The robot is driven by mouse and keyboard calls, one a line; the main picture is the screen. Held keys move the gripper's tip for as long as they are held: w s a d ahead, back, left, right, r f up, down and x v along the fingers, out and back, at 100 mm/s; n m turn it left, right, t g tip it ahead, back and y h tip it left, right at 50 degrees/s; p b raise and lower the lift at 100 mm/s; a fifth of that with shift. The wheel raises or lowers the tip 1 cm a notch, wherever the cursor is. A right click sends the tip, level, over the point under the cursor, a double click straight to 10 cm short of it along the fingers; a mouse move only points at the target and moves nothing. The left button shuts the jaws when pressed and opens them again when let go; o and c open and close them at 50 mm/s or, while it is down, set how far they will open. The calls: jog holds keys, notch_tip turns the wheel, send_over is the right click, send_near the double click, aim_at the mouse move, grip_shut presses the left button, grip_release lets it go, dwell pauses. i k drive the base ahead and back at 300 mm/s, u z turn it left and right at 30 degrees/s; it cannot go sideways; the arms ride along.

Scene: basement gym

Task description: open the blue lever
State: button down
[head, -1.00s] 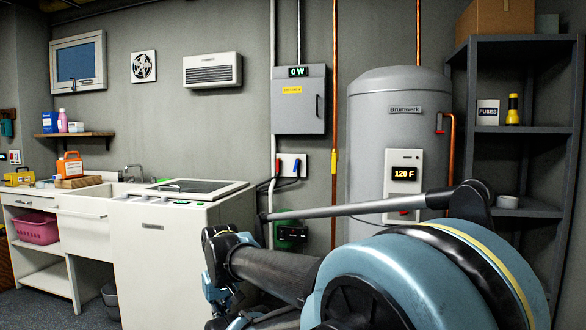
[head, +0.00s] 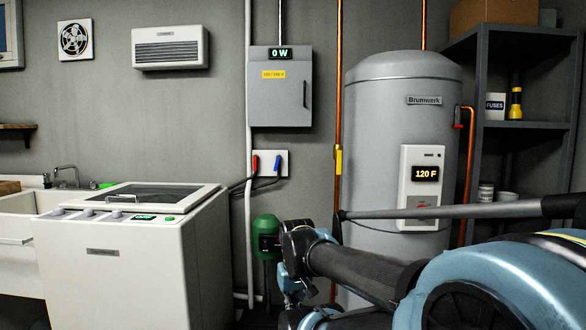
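The blue lever (head: 277,164) is a small handle on a white wall plate (head: 284,157), in the middle of the head view. It points up, tilted slightly. A red lever (head: 255,164) is close to its left. Dark cables run from below the levers to the left. The end of my arm, with my gripper (head: 291,290), is low in the picture, below the plate and apart from the levers. Its fingers cannot be made out, and I cannot tell whether it is open or shut.
A grey electrical box (head: 281,87) hangs above the plate. A white washer-like cabinet (head: 130,255) stands at the left, and a grey water heater (head: 402,130) at the right. A green device (head: 266,237) is below the plate. A dark shelf (head: 520,125) stands far right.

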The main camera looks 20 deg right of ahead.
aim_at(276, 165)
jog(key=u, duration=0.15)
jog(key=i, duration=1.05)
jog(key=u, duration=0.55)
